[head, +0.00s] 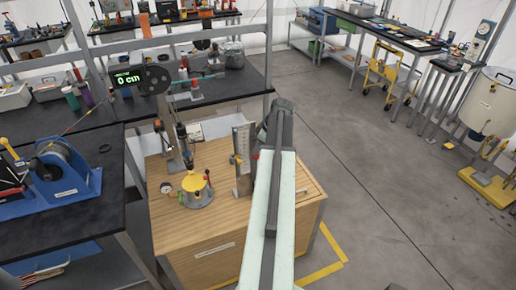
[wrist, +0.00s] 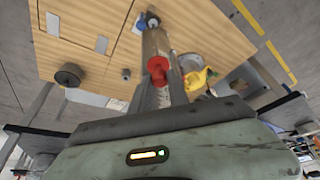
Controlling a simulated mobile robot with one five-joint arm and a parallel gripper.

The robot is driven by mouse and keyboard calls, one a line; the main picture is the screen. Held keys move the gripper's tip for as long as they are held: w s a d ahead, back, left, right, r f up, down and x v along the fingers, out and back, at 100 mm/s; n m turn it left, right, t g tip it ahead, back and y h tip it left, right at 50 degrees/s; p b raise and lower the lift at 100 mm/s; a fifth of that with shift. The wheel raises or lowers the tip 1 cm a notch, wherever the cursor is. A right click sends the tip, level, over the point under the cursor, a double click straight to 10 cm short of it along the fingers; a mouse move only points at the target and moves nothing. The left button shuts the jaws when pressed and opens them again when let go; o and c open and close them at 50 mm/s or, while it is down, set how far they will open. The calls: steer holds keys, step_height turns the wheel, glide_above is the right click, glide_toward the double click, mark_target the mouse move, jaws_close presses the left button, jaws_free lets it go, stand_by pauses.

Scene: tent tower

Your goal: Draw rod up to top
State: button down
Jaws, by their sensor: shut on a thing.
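In the wrist view a red knob (wrist: 157,68) sits between the fingers of my gripper (wrist: 158,80), which is shut on it. A metallic, tan-lit column (wrist: 154,42) lies in line with the knob; I cannot tell where the rod itself begins. In the head view an upright scale plate (head: 242,160) stands on the wooden cabinet (head: 235,210), with a bit of red at its right edge. My arm covers the area right of it and hides my fingertips there. A display (head: 128,79) behind reads 0 cm.
A yellow-topped pot (head: 195,188) and a small dial gauge (head: 167,188) stand left of the scale plate. A blue winch (head: 62,175) is on the dark bench at left.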

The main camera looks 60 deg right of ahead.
steer(key=shift+r, duration=0.1)
step_height(320, 180, up, 11)
steer(key=p, duration=1.1)
steer(key=shift+p, duration=0.3)
steer(key=shift+r, duration=0.15)
steer(key=c, duration=1.5)
jaws_free()
steer(key=shift+c, duration=0.2)
